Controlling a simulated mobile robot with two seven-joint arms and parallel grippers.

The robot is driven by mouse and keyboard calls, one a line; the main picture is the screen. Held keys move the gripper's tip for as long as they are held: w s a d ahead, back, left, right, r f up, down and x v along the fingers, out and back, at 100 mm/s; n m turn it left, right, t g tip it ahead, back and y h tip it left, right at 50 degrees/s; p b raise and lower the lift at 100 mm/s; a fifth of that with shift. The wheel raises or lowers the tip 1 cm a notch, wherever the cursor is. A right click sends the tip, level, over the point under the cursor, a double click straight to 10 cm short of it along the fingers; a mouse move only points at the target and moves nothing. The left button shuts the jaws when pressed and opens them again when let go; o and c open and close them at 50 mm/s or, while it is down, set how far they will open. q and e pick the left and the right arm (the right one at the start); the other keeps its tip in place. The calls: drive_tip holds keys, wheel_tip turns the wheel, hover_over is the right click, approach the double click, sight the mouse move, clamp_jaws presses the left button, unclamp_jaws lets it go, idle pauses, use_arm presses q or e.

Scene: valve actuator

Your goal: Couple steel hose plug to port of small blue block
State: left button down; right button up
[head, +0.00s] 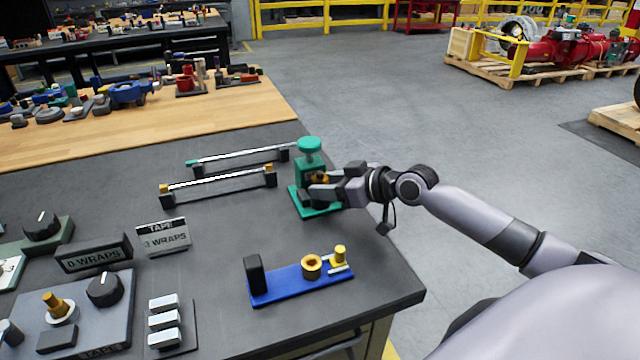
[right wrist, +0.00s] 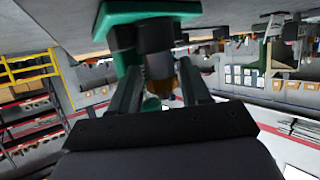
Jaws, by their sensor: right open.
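The small blue block (head: 285,287) lies near the table's front right corner. It carries a black post, a brass ring-shaped port (head: 312,266), a yellow cylinder and small silver pieces. I cannot tell for certain which part is the steel hose plug; two silver rods lie in black holders behind, one with brass ends (head: 220,180), one with a teal end (head: 240,156). My right gripper (head: 322,184) is open at the green fixture (head: 308,172). In the right wrist view its fingers (right wrist: 160,90) stand either side of a dark and brownish fitting (right wrist: 160,68). My left gripper is out of view.
The dark tabletop between the rods and the blue block is clear. The table's right edge runs beneath my right arm.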

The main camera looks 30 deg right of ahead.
drive_tip(key=shift+w+a+f, duration=0.1)
drive_tip(key=shift+w+a, duration=0.05)
drive_tip(key=shift+w, duration=0.1)
clamp_jaws()
